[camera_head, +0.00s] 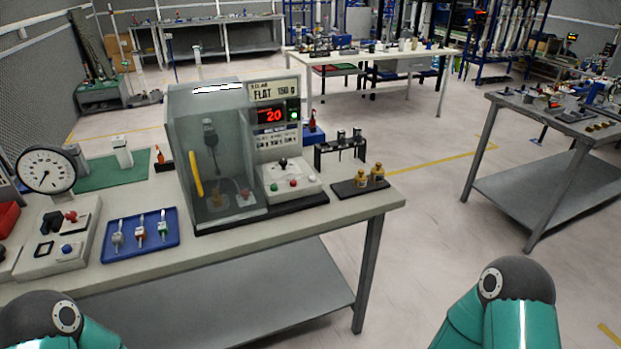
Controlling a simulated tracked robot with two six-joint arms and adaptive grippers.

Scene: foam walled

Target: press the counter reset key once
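The counter (272,115) is a black panel with a red lit "20" on the front of a grey tester (205,140) with a clear cover, on the near bench. Small lights or keys, one green, sit right of the digits. A pale control box (291,186) below carries a black knob (283,163) and red, white and green buttons. I cannot tell which of these is the reset key; labels are too small to read. Only teal links of my two arms show at the bottom left and bottom right. Neither gripper is in view, and nothing of mine touches the tester.
A blue tray (140,236) with several small tools, a round dial gauge (46,170) and a switch box (60,236) stand left of the tester. A black rack (340,150) and a block with brass weights (359,184) stand right. Floor right of the bench is clear.

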